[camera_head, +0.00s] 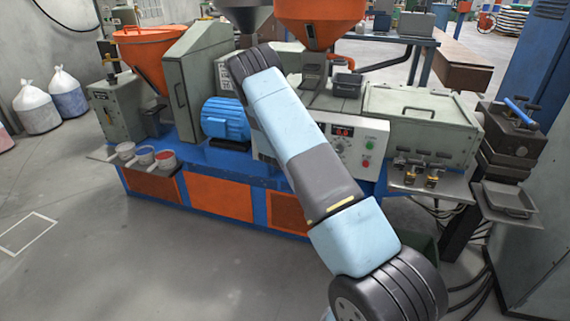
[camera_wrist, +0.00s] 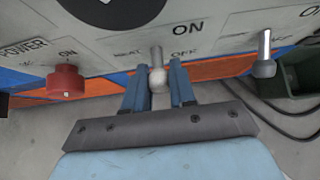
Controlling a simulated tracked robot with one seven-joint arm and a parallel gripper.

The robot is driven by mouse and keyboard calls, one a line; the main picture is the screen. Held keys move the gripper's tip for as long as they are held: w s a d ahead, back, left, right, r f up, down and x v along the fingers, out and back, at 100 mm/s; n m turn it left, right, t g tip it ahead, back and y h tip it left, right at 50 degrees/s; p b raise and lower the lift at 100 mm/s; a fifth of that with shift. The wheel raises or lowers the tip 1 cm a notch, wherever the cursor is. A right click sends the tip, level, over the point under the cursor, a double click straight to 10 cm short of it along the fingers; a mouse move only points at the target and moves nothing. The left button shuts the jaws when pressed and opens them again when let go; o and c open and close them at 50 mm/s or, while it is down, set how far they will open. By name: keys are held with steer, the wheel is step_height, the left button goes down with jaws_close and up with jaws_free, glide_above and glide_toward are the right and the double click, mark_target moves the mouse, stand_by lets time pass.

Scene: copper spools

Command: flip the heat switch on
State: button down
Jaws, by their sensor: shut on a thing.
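In the wrist view, the heat switch (camera_wrist: 158,79) is a short metal lever with a pale round tip, on a panel marked HEAT. The words ON and OFF are printed close by. My gripper (camera_wrist: 159,84) has its two blue fingers on either side of the tip, shut on it. The lever sticks out from the panel toward me; I cannot tell which setting it is in. In the head view, the pale control panel (camera_head: 352,143) shows on the machine, partly behind my arm. The gripper and the heat switch are hidden there.
In the wrist view, a red POWER knob (camera_wrist: 66,82) is left of the heat switch, and another metal lever (camera_wrist: 264,56) is to the right. A dark green bin (camera_wrist: 297,78) and cables lie at the right. The floor (camera_head: 130,260) in front of the machine is clear.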

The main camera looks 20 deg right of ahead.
steer(key=shift+r+g+y, duration=0.15)
steer(key=shift+g+y, duration=0.15)
steer(key=shift+g, duration=0.1)
steer(key=shift+w+r+g+y, duration=0.15)
steer(key=shift+r+g+y, duration=0.2)
steer(key=shift+g+y, duration=0.45)
stand_by(0.3)
steer(key=c, duration=1)
jaws_free()
steer(key=shift+d, duration=0.1)
steer(key=shift+o, duration=0.2)
steer(key=shift+r, duration=0.15)
steer(key=v, duration=1.3)
steer(key=shift+a+r, duration=0.15)
steer(key=shift+a, duration=0.15)
